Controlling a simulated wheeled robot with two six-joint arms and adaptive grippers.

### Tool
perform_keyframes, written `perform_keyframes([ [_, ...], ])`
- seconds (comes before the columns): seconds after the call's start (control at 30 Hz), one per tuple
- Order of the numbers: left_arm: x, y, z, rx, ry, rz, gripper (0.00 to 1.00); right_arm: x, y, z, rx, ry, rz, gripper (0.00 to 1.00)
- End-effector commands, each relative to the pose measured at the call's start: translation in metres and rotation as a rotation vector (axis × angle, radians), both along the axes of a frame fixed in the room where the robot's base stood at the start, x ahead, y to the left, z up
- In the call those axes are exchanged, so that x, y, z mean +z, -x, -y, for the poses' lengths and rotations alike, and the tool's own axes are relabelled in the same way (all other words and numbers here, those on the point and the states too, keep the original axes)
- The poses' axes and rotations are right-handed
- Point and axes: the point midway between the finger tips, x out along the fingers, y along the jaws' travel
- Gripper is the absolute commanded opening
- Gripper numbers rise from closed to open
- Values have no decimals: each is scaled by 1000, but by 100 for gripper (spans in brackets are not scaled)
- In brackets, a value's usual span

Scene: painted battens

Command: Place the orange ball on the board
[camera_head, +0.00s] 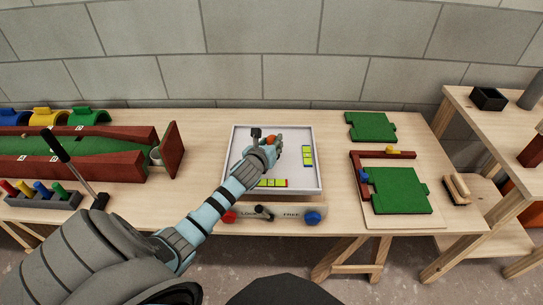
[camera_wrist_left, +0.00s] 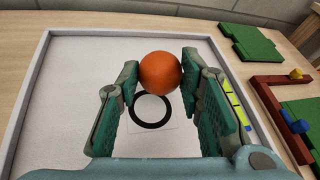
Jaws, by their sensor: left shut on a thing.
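The orange ball (camera_wrist_left: 161,72) sits between the fingertips of my left gripper (camera_wrist_left: 160,78) in the left wrist view, and the fingers are closed on it. In the head view the ball (camera_head: 271,139) shows at the tip of my left gripper (camera_head: 268,146), over the white board (camera_head: 235,170) with its raised grey rim. In the left wrist view a black ring (camera_wrist_left: 152,124) is marked on the board (camera_wrist_left: 70,95), below the ball in the picture. I cannot tell exactly how high the ball is above the board. My right gripper is not in view.
Yellow-green strips (camera_head: 307,156) lie on the board's right and front parts. A bar with red and blue knobs (camera_head: 285,216) fronts the table. A red-walled green lane (camera_head: 80,148) stands left; green panels (camera_head: 398,190) and a red angled batten lie right.

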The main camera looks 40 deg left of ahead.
Motion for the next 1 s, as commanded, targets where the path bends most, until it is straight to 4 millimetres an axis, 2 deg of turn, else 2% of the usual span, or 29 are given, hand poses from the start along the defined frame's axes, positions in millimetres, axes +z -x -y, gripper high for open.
perform_keyframes([
  [0.1, -25, 0, 1, 1, 1, -2, 3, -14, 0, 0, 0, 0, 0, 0],
  [0.2, -41, 0, 0, 0, 0, -1, 3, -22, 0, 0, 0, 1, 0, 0],
  [0.5, -41, 0, 1, 0, 0, -1, 3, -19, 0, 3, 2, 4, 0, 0],
  [0.53, -40, 0, 1, 0, 1, -1, 38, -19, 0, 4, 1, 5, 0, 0],
  [0.63, -40, 0, 1, 0, 1, -1, 54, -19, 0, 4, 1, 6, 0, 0],
  [1.0, -36, 2, 1, 0, 0, -1, 54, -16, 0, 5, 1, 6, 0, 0],
])
